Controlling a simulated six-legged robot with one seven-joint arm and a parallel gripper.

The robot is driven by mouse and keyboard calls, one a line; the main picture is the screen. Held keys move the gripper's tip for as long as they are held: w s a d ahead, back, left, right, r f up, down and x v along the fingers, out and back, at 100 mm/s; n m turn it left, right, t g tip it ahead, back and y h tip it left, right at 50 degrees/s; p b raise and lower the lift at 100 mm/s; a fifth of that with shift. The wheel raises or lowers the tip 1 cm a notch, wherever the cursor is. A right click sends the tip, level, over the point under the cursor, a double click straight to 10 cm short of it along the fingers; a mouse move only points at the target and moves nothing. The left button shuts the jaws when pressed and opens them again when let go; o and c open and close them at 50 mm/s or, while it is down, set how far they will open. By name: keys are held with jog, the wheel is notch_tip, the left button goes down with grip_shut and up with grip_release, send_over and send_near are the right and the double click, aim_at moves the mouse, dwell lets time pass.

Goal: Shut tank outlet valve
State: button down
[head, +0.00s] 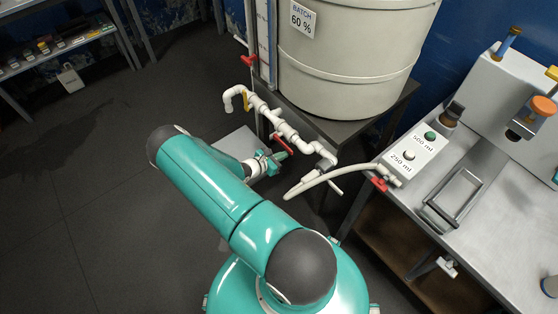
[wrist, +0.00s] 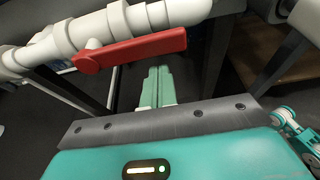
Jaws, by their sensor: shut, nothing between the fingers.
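The large cream tank (head: 350,60) stands on a dark stand, with white outlet pipework (head: 283,128) in front of it. A red valve lever (head: 283,144) sits on this pipe. In the wrist view the red lever (wrist: 135,49) runs roughly along the white pipe (wrist: 130,22), its pivot at the left and free end at the right. My gripper (head: 279,156) is close beside the lever in the head view. In the wrist view its green fingers (wrist: 158,72) are shut together and empty, just below the lever. Contact cannot be told.
A yellow lever (head: 245,100) and another red lever (head: 249,61) sit farther left on the pipework. A pale hose (head: 320,180) leads right to a red-handled valve (head: 379,184) at the steel bench (head: 470,150). Open dark floor (head: 90,190) lies to the left.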

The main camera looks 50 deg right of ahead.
jog(key=shift+r, duration=0.6)
